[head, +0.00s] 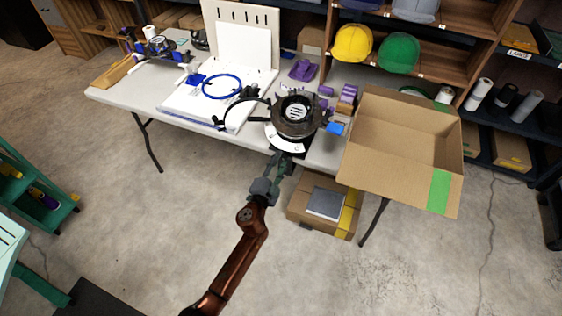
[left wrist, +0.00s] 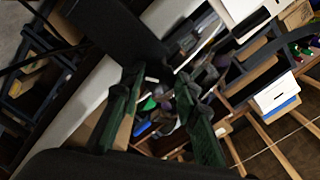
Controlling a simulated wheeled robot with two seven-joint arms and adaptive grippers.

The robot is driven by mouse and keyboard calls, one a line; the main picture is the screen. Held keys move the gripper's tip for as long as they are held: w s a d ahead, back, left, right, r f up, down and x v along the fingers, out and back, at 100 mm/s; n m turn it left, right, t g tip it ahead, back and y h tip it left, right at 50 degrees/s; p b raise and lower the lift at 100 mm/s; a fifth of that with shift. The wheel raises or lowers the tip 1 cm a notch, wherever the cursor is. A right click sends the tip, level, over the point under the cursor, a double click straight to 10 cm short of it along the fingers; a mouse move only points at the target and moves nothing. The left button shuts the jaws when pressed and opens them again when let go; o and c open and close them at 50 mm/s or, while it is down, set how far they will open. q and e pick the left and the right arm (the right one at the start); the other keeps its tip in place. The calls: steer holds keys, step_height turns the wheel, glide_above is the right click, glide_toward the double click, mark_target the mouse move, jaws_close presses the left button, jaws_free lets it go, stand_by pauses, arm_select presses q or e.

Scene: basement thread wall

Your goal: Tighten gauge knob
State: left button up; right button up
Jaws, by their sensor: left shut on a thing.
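The gauge (head: 296,116) is a dark round ring-shaped body with a white lettered dial piece (head: 285,143) at its near side, by the front edge of the table. My left gripper (head: 284,160) reaches up from below to the near side of the gauge, just under the white piece. It is shut on a small part there, which I take to be the gauge knob; the fingers hide it. In the left wrist view both dark green fingers (left wrist: 160,80) show, and the part between their tips is too dark and cluttered to make out. My right gripper is not in view.
The table (head: 112,95) also holds a white board with a blue ring (head: 221,87) and purple pieces (head: 303,70). An open cardboard box (head: 400,168) stands close right of the gauge. Another box (head: 345,215) is on the floor below.

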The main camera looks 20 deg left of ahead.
arm_select(q)
steer(key=m, duration=0.4)
steer(key=shift+m, duration=0.8)
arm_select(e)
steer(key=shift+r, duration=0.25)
arm_select(q)
steer(key=shift+d, duration=0.1)
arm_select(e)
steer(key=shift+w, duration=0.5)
arm_select(q)
steer(key=o, duration=1.1)
steer(key=shift+o, duration=0.2)
steer(key=s, duration=1.2)
steer(key=shift+a, duration=0.2)
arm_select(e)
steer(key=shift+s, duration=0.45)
